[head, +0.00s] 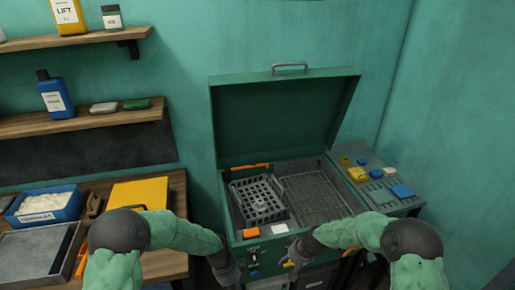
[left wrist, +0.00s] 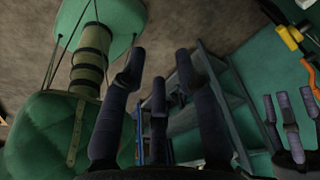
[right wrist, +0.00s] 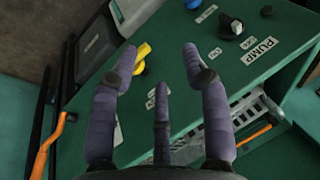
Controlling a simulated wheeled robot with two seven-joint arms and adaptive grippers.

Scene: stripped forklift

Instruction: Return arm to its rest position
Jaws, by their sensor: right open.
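My right gripper (head: 296,258) is low at the front panel of the green machine in the head view. My left gripper (head: 224,268) hangs at the machine's front left. In the left wrist view its fingers (left wrist: 158,75) stand apart with nothing between them. The machine (head: 240,200) has its lid (head: 285,112) up, with a grey basket (head: 258,200) and a wire rack (head: 315,193) inside.
A wooden bench (head: 178,192) at left holds a blue bin (head: 45,217) and a yellow case (head: 138,193). Shelves (head: 85,122) with bottles hang above it. A side panel with a blue block (head: 402,191) stands right of the machine. An orange handle (right wrist: 52,140) shows in the right wrist view.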

